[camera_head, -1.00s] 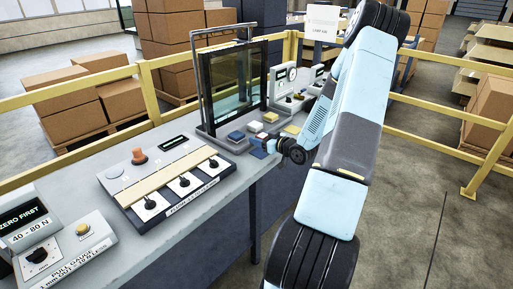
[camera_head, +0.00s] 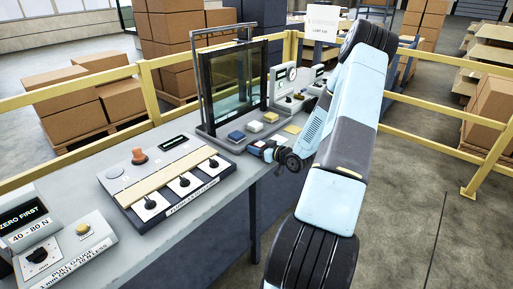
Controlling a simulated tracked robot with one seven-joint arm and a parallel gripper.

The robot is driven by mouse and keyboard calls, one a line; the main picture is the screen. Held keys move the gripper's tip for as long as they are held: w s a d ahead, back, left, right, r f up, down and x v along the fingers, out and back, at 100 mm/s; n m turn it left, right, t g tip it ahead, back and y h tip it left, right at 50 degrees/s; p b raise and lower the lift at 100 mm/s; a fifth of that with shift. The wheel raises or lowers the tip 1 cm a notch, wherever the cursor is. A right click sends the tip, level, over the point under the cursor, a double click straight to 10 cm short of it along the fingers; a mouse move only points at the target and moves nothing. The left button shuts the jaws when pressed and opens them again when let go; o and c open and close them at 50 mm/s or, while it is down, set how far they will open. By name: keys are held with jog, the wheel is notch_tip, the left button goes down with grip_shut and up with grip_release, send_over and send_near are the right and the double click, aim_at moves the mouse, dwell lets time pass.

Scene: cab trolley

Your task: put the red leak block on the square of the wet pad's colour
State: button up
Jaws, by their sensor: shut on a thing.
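My gripper (camera_head: 268,153) is low over the front edge of the bench, right of the framed glass pane (camera_head: 235,82). It is shut, and what it holds is mostly hidden by the jaws and wrist; I take it for the red leak block, of which only a small dark reddish patch may show. A blue pad (camera_head: 236,136), a white pad (camera_head: 254,126) and a yellow pad (camera_head: 270,117) stand in a row before the pane. A flat yellow square (camera_head: 292,129) lies behind the gripper. I cannot tell which pad is wet.
A panel with several black knobs (camera_head: 166,178) and an orange knob takes up the middle of the grey bench (camera_head: 200,235). A gauge unit (camera_head: 283,80) stands behind the pads. Yellow rails (camera_head: 150,85) run behind the bench. A pull gauge box (camera_head: 82,240) is at lower left.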

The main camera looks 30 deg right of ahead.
jog(key=o, duration=1)
jog(key=shift+o, duration=0.2)
jog(key=shift+r, duration=0.15)
